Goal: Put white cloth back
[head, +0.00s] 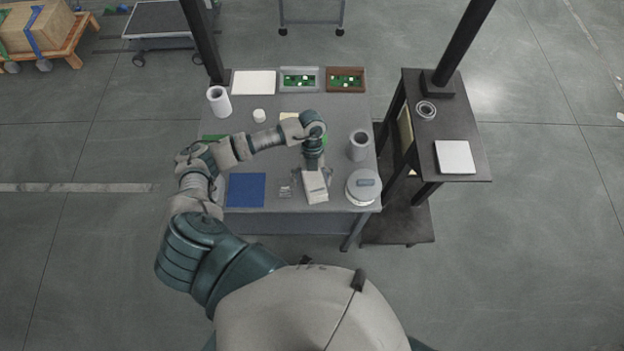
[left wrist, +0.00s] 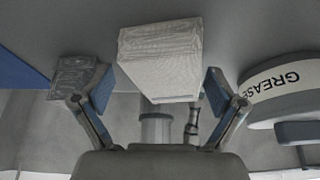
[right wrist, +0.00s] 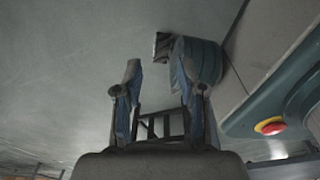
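A folded white cloth (head: 315,189) lies near the front edge of the grey table. It also shows in the left wrist view (left wrist: 160,60) as a thick, layered white block. My left gripper (head: 314,177) points down at the cloth. In the left wrist view the left gripper (left wrist: 153,95) is open, with one finger to each side of the cloth and visible gaps between. Whether the fingertips reach down beside it is unclear. My right gripper (right wrist: 157,75) is open and empty over the floor; it does not show in the head view.
A round grease tin (head: 363,195) stands just right of the cloth, also seen in the left wrist view (left wrist: 285,88). A small clear packet (head: 285,191) and a blue mat (head: 246,190) lie left. A grey cylinder (head: 359,145) stands behind. A dark side table (head: 455,105) is at right.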

